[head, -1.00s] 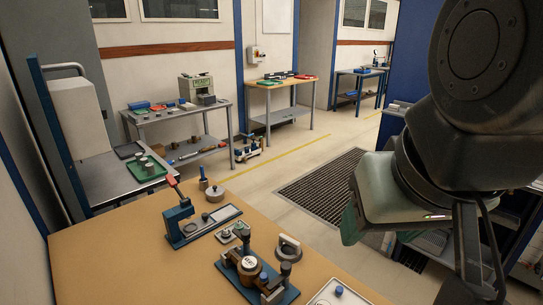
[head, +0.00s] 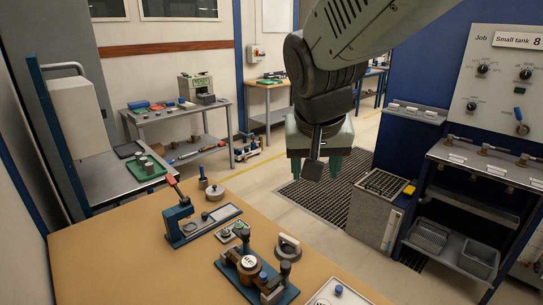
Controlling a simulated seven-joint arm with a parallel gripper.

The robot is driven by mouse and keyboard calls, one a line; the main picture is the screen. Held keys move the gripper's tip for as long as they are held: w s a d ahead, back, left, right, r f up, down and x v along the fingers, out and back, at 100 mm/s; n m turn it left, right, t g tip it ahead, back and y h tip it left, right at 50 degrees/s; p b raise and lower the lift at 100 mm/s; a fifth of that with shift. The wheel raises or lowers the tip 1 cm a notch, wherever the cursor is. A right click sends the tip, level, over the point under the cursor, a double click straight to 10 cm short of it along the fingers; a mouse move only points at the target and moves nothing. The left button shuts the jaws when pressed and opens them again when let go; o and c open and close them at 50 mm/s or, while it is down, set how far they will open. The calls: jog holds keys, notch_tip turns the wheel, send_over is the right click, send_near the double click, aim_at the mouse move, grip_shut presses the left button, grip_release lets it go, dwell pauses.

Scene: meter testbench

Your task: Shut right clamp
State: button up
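A blue fixture (head: 232,277) stands on the near wooden bench, holding a round brass-coloured meter (head: 249,264) with a white face. A dark upright post with a black knob, which looks like the right clamp (head: 284,270), stands at the fixture's right side; whether it is open or shut is too small to tell. Another dark upright knobbed part, which looks like the left clamp (head: 245,240), stands at the back. My gripper (head: 316,172) hangs empty above and behind the fixture, well apart from it. Its two green fingers point down and are spread apart.
A blue press with a red handle (head: 174,184), a round grey lidded pot (head: 214,192) and a ring-shaped stand (head: 288,245) share the bench (head: 110,252). A white tray (head: 335,293) lies at the front right. The bench's left part is clear. A blue wall panel stands right.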

jog(key=w+a+f, duration=0.7)
jog(key=w+f, duration=0.2)
jog(key=w, duration=0.1)
jog(key=y, duration=0.1)
send_near(245, 232)
jog(key=shift+g, duration=0.3)
jog(key=x, duration=0.8)
jog(key=shift+w+f, duration=0.15)
jog(key=shift+w, duration=0.3)
jog(key=shift+c, duration=0.5)
jog(key=c, duration=0.9)
